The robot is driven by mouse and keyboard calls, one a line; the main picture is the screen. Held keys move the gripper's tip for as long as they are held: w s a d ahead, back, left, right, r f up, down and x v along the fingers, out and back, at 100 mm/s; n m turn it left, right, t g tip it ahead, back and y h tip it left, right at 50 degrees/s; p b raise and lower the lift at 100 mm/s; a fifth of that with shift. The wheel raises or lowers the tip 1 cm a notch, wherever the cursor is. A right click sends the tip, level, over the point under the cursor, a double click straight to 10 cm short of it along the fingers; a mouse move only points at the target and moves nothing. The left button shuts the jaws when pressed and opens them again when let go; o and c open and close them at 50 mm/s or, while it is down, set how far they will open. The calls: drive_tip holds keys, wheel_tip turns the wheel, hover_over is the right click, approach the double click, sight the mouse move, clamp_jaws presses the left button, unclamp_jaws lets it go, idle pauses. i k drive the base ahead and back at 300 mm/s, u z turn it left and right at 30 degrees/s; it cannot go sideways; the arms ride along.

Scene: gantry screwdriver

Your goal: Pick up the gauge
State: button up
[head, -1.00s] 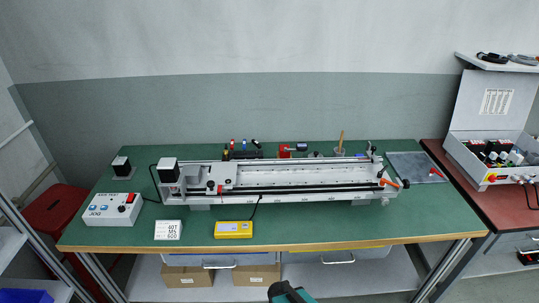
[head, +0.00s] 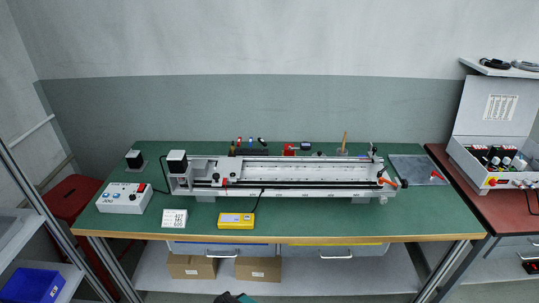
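A yellow box-shaped instrument with a light display face, which looks like the gauge (head: 236,222), lies near the front edge of the green bench (head: 330,222). A black cable runs from beside it up to the long white gantry rail (head: 285,171) behind. Only a dark and teal piece of my own arm shows at the bottom edge of the head view, well below the bench. My gripper's fingers are not visible.
The front strip of bench to the right is clear.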

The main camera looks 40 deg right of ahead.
sight(289, 149)
drive_tip(key=z, duration=0.6)
drive_tip(key=k, duration=0.15)
drive_tip(key=u, duration=2)
drive_tip(key=k, duration=1.3)
drive_tip(key=z, duration=0.75)
drive_tip(key=i, duration=1.4)
drive_tip(key=z, duration=0.2)
